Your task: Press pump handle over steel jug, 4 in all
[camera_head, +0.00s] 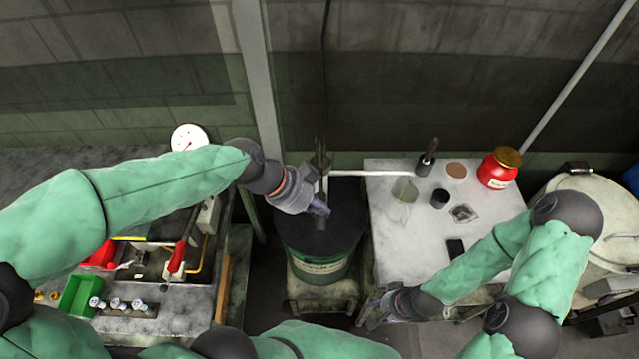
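The pump stands on a dark green drum (318,262) with a black top, in the middle of the head view. A dark upright part (321,152), probably the pump handle, rises behind my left gripper. A pale spout (375,173) runs right from the pump to the white table. A greyish jug-like vessel (403,192), perhaps the steel jug, stands on that table below the spout. My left gripper (320,210) is over the drum top, close to the pump; its fingers are small and dark, and contact is unclear. My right gripper (372,311) is low at the table's front left corner, apart from the pump.
The white table (398,245) holds a red jar (498,169), black cup (439,198), dark-handled tool (427,158) and small dish (463,214). A bench at left carries a green bin (81,296), gauge (189,138) and red-handled device. A pale drum (590,205) stands at right.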

